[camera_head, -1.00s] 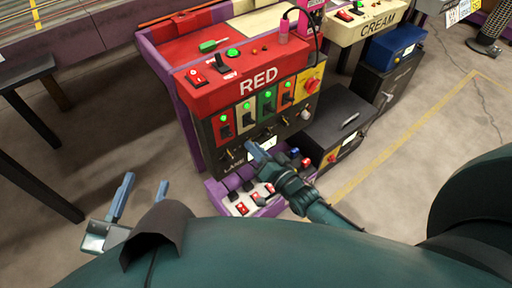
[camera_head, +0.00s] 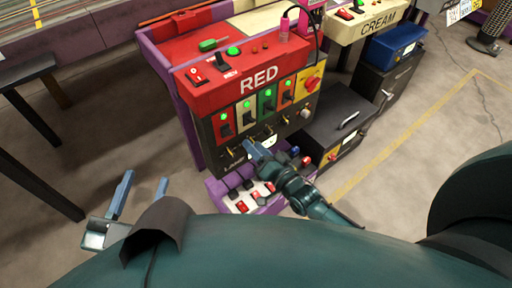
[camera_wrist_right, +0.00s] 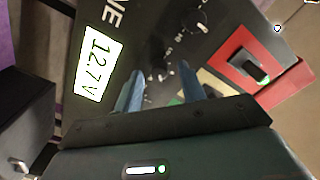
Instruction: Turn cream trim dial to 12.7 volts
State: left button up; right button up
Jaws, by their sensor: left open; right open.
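The black panel (camera_head: 285,128) under the red RED box carries a row of coloured switch plates with small dials below. In the right wrist view a lit display (camera_wrist_right: 95,67) reads 12.7V. My right gripper (camera_wrist_right: 160,88) is open, with a blue finger on each side of a small dark dial (camera_wrist_right: 158,72) in line with the cream plate (camera_wrist_right: 212,88). I cannot tell whether the fingers touch it. In the head view my right gripper (camera_head: 255,148) is at this panel and hides part of the dial row. My left gripper (camera_head: 136,195) is open and empty at the lower left.
Another dial (camera_wrist_right: 196,22) and a red switch plate (camera_wrist_right: 255,62) are close to the right gripper. A CREAM box (camera_head: 375,25) is behind. Open floor lies right.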

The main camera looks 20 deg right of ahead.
pick_arm(q)
jog(key=shift+s+a+f+y+p, duration=0.1)
jog(key=shift+a+f+y+p, duration=0.25)
jog(key=shift+p, duration=0.6)
pick_arm(e)
jog(key=v, duration=0.7)
jog(key=shift+s, duration=0.15)
pick_arm(q)
jog(key=shift+d+r+g, duration=0.1)
jog(key=shift+r+g, duration=0.2)
pick_arm(e)
jog(key=shift+d, duration=0.1)
